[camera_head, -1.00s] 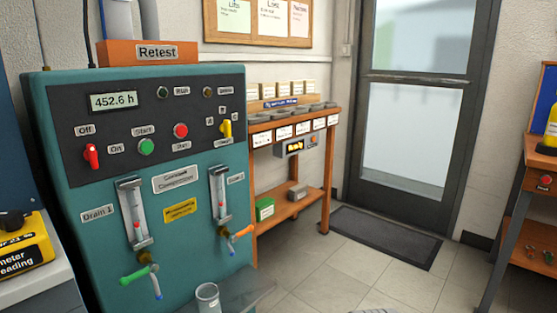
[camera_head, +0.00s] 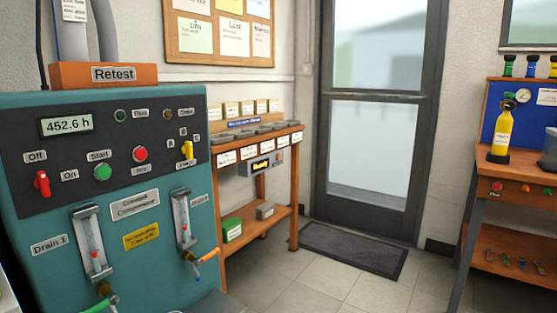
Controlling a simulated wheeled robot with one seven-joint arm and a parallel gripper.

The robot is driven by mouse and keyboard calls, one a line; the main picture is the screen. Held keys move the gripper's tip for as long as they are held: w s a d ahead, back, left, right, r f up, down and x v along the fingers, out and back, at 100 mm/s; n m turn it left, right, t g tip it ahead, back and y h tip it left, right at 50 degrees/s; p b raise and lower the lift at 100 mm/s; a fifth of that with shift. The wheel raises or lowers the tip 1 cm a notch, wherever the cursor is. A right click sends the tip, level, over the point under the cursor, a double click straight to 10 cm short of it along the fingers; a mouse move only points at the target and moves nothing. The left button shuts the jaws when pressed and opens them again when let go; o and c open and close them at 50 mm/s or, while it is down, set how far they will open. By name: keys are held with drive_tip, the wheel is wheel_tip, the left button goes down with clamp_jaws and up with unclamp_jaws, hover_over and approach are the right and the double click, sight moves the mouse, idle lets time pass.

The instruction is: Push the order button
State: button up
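No button in view has a label I can read as "order". A small grey box (camera_head: 261,166) with a lit amber display hangs under the top of the wooden shelf stand, left of the door. A small orange spot, perhaps a button, shows at its right end. The teal test machine (camera_head: 120,205) at the left carries a green button (camera_head: 102,172) marked Start and a red button (camera_head: 140,154). A red button (camera_head: 496,187) also sits on the front of the right workbench. My gripper is not in view.
The wooden shelf stand (camera_head: 268,222) holds labelled bins above and a green box (camera_head: 232,229) below. A dark mat (camera_head: 353,250) lies before the glass door (camera_head: 368,150). The workbench at the right holds a yellow cylinder (camera_head: 503,130). Tiled floor between is clear.

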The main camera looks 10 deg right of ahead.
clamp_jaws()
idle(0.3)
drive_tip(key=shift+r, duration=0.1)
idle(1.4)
